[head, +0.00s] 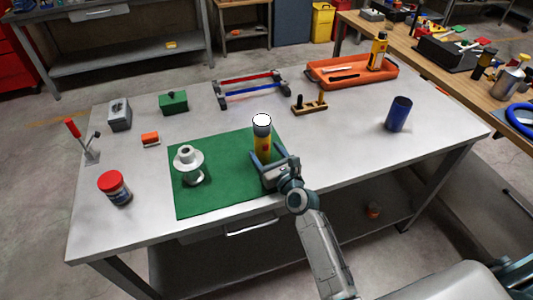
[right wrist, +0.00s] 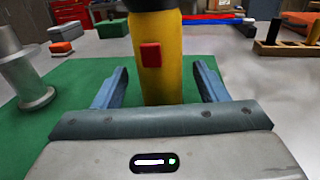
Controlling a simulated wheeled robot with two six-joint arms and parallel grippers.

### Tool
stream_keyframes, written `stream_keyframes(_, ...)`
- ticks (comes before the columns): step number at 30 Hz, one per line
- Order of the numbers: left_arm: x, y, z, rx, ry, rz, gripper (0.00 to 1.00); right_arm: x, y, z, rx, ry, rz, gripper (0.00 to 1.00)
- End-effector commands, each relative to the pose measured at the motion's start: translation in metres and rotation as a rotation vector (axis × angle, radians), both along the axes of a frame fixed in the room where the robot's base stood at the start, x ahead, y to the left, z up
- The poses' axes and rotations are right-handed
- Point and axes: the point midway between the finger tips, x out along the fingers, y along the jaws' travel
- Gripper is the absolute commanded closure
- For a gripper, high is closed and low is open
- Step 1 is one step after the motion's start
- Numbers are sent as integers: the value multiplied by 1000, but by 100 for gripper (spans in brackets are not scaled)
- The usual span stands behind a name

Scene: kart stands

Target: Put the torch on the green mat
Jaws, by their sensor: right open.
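The torch (head: 262,137) stands upright on the green mat (head: 213,202), near the mat's right side. It has a yellow body, a dark collar and a white lens on top. In the right wrist view the yellow body (right wrist: 158,70) with a red button stands between my right gripper's fingers (right wrist: 158,90), with gaps on both sides. My right gripper (head: 266,165) is open around the torch's lower part and does not pinch it. The torch's base is hidden behind the gripper. My left gripper is not in view.
A grey flanged spool (head: 189,168) stands on the mat, left of the torch. A red-lidded jar (head: 115,188), a blue cup (head: 398,114), a wooden peg block (head: 310,105) and an orange tray (head: 352,80) stand on the table. The table's right front is clear.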

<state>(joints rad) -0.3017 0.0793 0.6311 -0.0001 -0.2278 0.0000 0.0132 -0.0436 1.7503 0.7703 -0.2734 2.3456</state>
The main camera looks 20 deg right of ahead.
Motion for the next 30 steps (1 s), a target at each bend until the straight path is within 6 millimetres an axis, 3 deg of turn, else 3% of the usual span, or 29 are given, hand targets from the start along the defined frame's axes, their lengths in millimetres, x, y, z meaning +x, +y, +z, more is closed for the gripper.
stream_keyframes(15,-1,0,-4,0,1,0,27,-97,-19,-3,-1,4,1,34)
stream_keyframes(21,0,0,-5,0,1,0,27,-112,-22,-2,-1,4,1,34)
stream_keyframes(30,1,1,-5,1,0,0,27,-114,-22,-2,-1,3,0,34)
